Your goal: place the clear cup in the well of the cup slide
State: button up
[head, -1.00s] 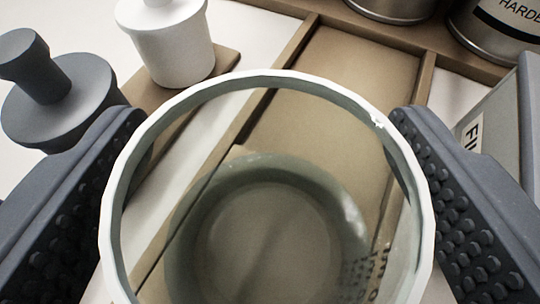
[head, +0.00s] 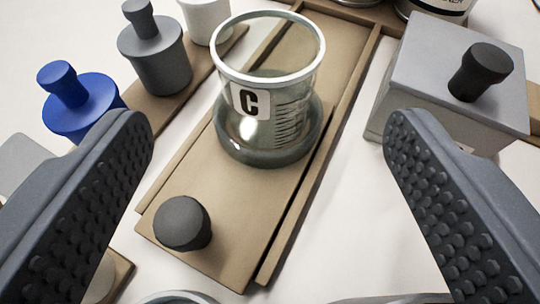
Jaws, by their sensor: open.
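The clear cup (head: 275,100), marked with a black C and graduation lines, stands upright on the cup slide (head: 185,258). Its base sits inside the dark ring of the well (head: 262,158). The slide is a tan board with a dark round knob (head: 182,223) at its near end, lying between wooden rails. My gripper (head: 268,140) is open, with its two studded fingers wide apart on the near side of the cup. Neither finger touches the cup.
Left of the slide, a board holds a blue knobbed piece (head: 80,105), a grey one (head: 155,50) and a white one (head: 207,18). A grey box (head: 440,75) with a black knob stands right. Tins stand at the back. A rim shows at the bottom edge.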

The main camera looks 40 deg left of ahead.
jog(key=shift+s+d+r, duration=0.1)
jog(key=shift+s+d, duration=0.1)
jog(key=shift+s, duration=0.05)
jog(key=w+d+r+m+t+h, duration=0.1)
jog(key=w+d+r+h, duration=0.15)
jog(key=d+r, duration=0.55)
jog(key=w+d+r+m+t+h, duration=0.15)
jog(key=w+d+r, duration=0.25)
jog(key=r, duration=0.7)
jog(key=w+d+r+m+t+h, duration=0.25)
jog(key=d+r, duration=0.35)
jog(key=r, duration=0.4)
jog(key=s+d+r+m, duration=0.1)
jog(key=s+d+r, duration=0.3)
jog(key=r, duration=0.4)
jog(key=s+d+r+m+h, duration=0.1)
jog(key=s+d+r, duration=0.3)
jog(key=s+r, duration=0.2)
jog(key=s+d+r+m+h, duration=0.1)
jog(key=s+d+r, duration=0.3)
jog(key=r, duration=0.6)
jog(key=shift+s+d+r, duration=0.35)
jog(key=shift+s+r, duration=0.05)
jog(key=shift+s, duration=0.2)
jog(key=shift+h, duration=0.25)
